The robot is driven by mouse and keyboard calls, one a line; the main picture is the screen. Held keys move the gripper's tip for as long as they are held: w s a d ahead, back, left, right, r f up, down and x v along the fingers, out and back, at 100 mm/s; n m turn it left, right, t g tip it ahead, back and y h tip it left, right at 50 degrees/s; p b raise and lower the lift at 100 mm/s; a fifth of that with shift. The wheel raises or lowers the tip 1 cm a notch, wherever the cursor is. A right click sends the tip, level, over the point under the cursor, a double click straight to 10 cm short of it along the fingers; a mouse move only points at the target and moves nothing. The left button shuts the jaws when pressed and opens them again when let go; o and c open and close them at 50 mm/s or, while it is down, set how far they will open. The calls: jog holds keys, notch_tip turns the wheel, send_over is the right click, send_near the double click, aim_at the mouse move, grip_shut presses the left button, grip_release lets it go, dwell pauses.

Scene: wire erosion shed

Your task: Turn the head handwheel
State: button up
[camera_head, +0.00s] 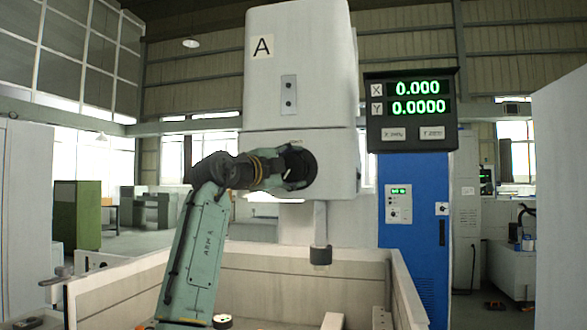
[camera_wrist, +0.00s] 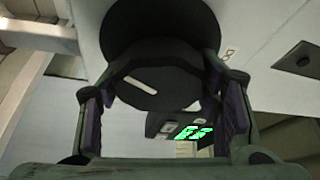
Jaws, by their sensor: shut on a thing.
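The head handwheel (camera_head: 304,165) is a dark round knob on the lower front of the white machine head (camera_head: 300,85), which bears a letter A. My gripper (camera_head: 287,170) reaches it from the left and its fingers are around the knob's rim. In the wrist view the handwheel (camera_wrist: 160,80) lies between the two fingers of my gripper (camera_wrist: 162,105), which are shut on it. A white line on its dark face slants down to the right. The far side of the knob is hidden.
A readout (camera_head: 412,110) right of the head shows X 0.000 and Y 0.0000. A blue cabinet (camera_head: 412,230) stands below it. A nozzle (camera_head: 320,254) hangs under the head, above a pale walled tank (camera_head: 290,258). A grey panel (camera_head: 560,200) stands at far right.

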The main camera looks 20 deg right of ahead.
jog(key=shift+m+g+y, duration=0.4)
jog(key=shift+m+g, duration=0.1)
jog(key=shift+m, duration=1)
jog(key=shift+f, duration=0.1)
jog(key=o, duration=1.2)
jog(key=shift+a, duration=0.1)
jog(key=v, duration=1.1)
jog(key=shift+s+a, duration=0.25)
jog(key=shift+s, duration=0.1)
